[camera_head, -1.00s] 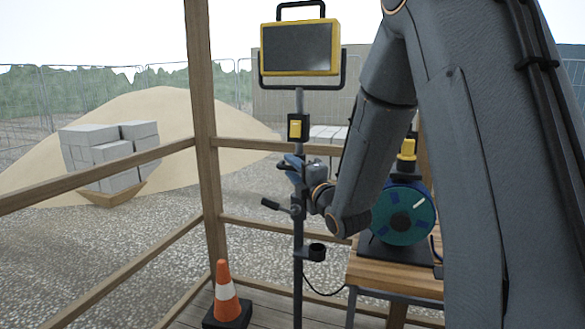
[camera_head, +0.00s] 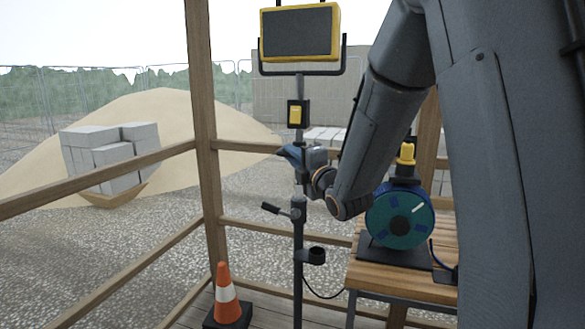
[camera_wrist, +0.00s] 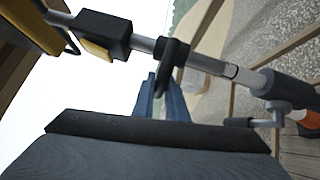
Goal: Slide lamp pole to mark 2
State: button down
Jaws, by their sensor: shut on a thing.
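The lamp (camera_head: 299,32), a dark panel in a yellow frame, tops the upright lamp pole (camera_head: 299,88). A switch box (camera_head: 297,114) with a yellow face is on the pole below it. My gripper (camera_head: 288,154) is shut on the pole between the switch box and the clamp (camera_head: 298,207) with its side lever. In the wrist view, my blue fingers (camera_wrist: 165,92) reach a dark collar (camera_wrist: 173,62) on the pole; their tips are partly hidden. I cannot read any mark numbers.
A traffic cone (camera_head: 226,295) stands left of the pole's foot. A bench (camera_head: 400,276) with a blue-green reel (camera_head: 399,215) is at right. A wooden post (camera_head: 202,130) and rails stand behind. A dark cup-like holder (camera_head: 317,255) sticks out low on the pole.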

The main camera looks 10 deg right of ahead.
aim_at(293, 119)
notch_tip(293, 119, up, 10)
jog(key=shift+f+p, duration=0.1)
jog(key=shift+p, duration=0.6)
jog(key=c, duration=1.8)
grip_release()
jog(key=shift+o, duration=0.2)
jog(key=b+v, duration=0.2)
jog(key=v, duration=0.5)
jog(key=shift+s, duration=0.4)
jog(key=shift+d+f, duration=0.1)
jog(key=shift+f, duration=0.05)
